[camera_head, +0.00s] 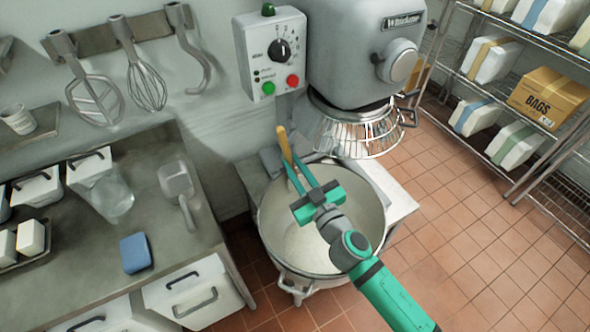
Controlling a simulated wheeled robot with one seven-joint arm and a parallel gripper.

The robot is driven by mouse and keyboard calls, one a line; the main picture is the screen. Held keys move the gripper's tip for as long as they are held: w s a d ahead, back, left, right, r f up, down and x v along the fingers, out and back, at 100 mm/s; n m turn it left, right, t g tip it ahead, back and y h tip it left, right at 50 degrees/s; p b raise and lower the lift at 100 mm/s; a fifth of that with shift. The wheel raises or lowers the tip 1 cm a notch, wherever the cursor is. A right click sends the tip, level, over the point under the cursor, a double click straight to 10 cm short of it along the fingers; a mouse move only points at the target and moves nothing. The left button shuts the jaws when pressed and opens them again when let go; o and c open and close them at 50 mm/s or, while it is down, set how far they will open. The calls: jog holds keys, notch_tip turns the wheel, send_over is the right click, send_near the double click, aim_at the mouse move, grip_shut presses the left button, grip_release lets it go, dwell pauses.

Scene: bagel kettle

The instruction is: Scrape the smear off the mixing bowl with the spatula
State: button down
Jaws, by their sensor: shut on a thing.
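The mixing bowl (372,240) is a large pale metal bowl on the floor-standing mixer, below the mixer head. Its inside is pale, and I cannot clearly make out a smear on it. My gripper (292,160) is over the back left part of the bowl, with its fingers pointing away toward the rim. It is shut on the spatula (285,144), whose yellow part sticks up past the fingertips near the back left rim. The rest of the spatula is partly hidden by the fingers, and I cannot tell whether it touches the bowl.
A wire guard (360,132) hangs under the mixer head (362,50), close behind the bowl. A steel counter (90,255) at left holds a blue sponge (135,253) and a scoop (177,185). Shelves with boxes (548,95) stand at right. Tiled floor (470,215) is clear.

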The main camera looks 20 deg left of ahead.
jog(key=shift+a+r, duration=0.1)
jog(key=shift+r, duration=0.35)
jog(key=shift+f, duration=0.15)
jog(key=shift+s+f+y, duration=0.1)
jog(key=shift+f+y, duration=0.2)
jog(key=shift+f, duration=0.85)
jog(key=shift+r, duration=0.15)
jog(key=shift+r, duration=1.15)
jog(key=shift+f, duration=0.2)
jog(key=shift+f+n+g, duration=0.3)
jog(key=shift+f+g, duration=0.1)
jog(key=shift+f, duration=0.65)
jog(key=shift+d, duration=0.2)
